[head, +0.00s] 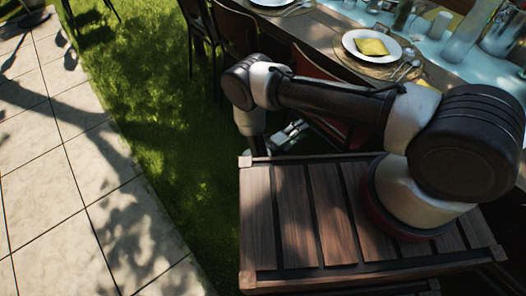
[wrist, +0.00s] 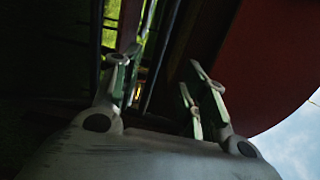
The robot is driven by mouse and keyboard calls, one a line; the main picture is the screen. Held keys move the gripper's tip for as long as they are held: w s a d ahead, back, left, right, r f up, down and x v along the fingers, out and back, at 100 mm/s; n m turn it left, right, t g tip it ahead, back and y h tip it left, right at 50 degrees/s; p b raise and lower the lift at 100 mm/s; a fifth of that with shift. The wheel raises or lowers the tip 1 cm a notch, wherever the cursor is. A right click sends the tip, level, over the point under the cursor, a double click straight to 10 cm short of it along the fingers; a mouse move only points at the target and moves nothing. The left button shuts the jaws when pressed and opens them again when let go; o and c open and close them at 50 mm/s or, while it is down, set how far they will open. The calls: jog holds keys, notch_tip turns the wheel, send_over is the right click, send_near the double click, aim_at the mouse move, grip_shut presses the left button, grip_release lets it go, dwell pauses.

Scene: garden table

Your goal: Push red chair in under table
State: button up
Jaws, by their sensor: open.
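The red chair (head: 309,66) shows in the head view just behind my arm, close to the table edge; my arm hides much of it. The dining table (head: 318,32) stands beyond it with plates on top. My gripper (head: 290,132) points down low beside the chair, partly hidden by my arm and base. In the wrist view a dark red surface of the chair (wrist: 255,65) fills the upper right. My gripper (wrist: 160,90) is open there, its fingers apart with nothing seen between them. I cannot tell whether the fingers touch the chair.
Dark chairs (head: 236,32) stand along the table to the left of the red one. A plate (head: 371,46) with a yellow napkin lies on the table. Grass (head: 150,85) and stone paving (head: 50,150) lie open to the left.

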dwell(0.3)
jog(key=s+d+m+g+h, duration=0.2)
jog(key=s+d+m+g, duration=0.35)
jog(key=s+m, duration=0.2)
jog(key=s+d+r+m+g+y, duration=0.15)
jog(key=r+m+g+y, duration=0.35)
jog(key=r+m, duration=1)
jog(key=s+d+r+m+g+y, duration=0.1)
jog(key=s+r+m+g+y, duration=0.3)
jog(key=r+m, duration=1.05)
jog(key=s+d+r+m+t+y, duration=0.2)
jog(key=s+d+r, duration=0.1)
jog(key=r, duration=0.6)
jog(key=s+d+r+m+t+y, duration=0.2)
jog(key=s+d+r+t+y, duration=0.1)
jog(key=r, duration=0.7)
jog(key=s+d+r+m+t+y, duration=0.2)
jog(key=s+d+r+t, duration=0.1)
jog(key=r, duration=0.7)
jog(key=shift+s+d+y, duration=0.3)
jog(key=shift+s+d, duration=0.2)
jog(key=shift+s, duration=0.65)
